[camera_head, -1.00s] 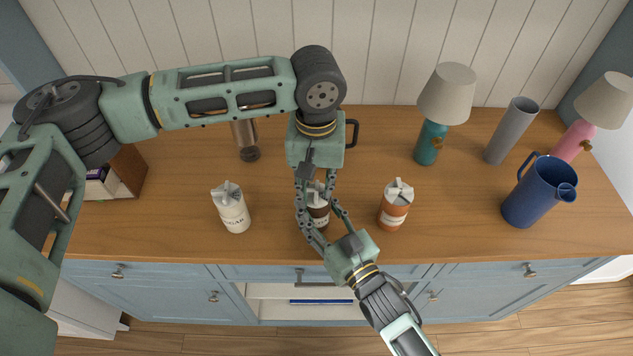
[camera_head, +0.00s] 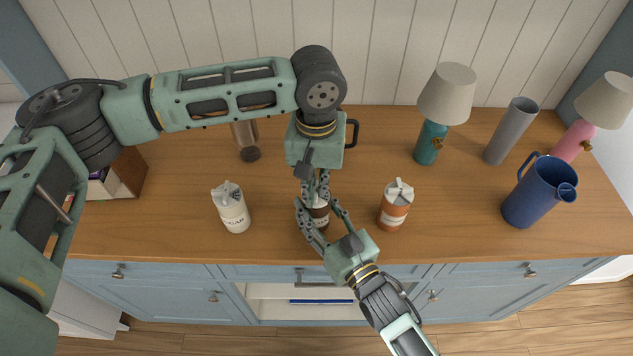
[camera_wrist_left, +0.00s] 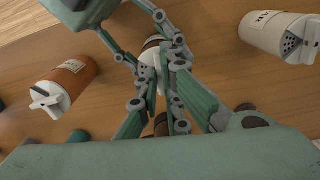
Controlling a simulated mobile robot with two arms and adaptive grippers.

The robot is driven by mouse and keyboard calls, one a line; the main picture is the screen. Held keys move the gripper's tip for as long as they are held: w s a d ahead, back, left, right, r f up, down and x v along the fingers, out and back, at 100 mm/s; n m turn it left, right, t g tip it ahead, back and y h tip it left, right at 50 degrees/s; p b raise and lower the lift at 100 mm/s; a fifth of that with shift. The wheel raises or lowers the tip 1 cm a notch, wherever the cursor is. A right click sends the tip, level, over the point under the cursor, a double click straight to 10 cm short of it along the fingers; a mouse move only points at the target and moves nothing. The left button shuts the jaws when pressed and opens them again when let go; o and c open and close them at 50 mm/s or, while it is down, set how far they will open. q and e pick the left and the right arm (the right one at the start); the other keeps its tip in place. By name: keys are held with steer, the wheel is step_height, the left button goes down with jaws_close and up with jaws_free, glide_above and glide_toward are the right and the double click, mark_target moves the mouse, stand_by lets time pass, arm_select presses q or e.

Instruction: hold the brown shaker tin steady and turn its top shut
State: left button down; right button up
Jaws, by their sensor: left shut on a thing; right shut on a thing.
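The brown shaker tin (camera_head: 319,214), with a pale label, stands upright near the counter's front edge, largely hidden by both grippers. Its pale top and part of its body show in the left wrist view (camera_wrist_left: 149,56). My left gripper (camera_head: 314,186) reaches down from above and is shut on the tin's top. My right gripper (camera_head: 317,204) comes from the front right and is shut around the tin's body. The fingers hide how far the top is turned.
A white sugar shaker (camera_head: 232,208) stands to the left and an orange shaker (camera_head: 394,208) to the right, both close by. A blue jug (camera_head: 540,192), a grey vase (camera_head: 510,132) and a teal lamp (camera_head: 427,145) stand farther right.

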arm_select(q)
steer(key=m, duration=0.4)
steer(key=shift+m, duration=0.4)
steer(key=m, duration=0.9)
steer(key=shift+m, duration=1.8)
arm_select(e)
steer(key=shift+d, duration=0.1)
arm_select(q)
steer(key=c, duration=1.9)
jaws_free()
